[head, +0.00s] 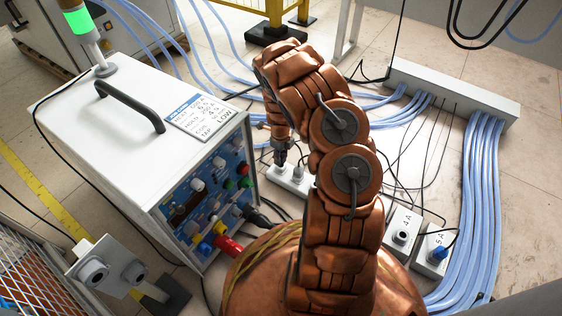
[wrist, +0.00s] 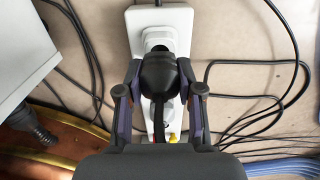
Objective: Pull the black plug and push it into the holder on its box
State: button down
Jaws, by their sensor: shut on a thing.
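The black plug (wrist: 160,75) is between the two fingers of my gripper (wrist: 160,92), which is shut on it. The plug is over the white power strip (wrist: 142,20) and points at a round socket; whether its pins are still in it is hidden. In the head view my gripper (head: 281,157) hangs over the power strip (head: 298,186) just right of the heater cabinet. At the right, a white box marked 4A (head: 402,226) has an empty round holder (head: 401,237). Which box belongs to the black plug is unclear.
The white heater cabinet (head: 125,130) with a knobbed front panel stands at left. Blue hoses (head: 482,200) run along the right to a long white trunk (head: 455,92). Thin black cables lie across the floor around the strip. A grey two-socket stand (head: 105,268) is at lower left.

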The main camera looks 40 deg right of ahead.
jog(key=shift+r+p, duration=0.4)
jog(key=shift+r, duration=1.3)
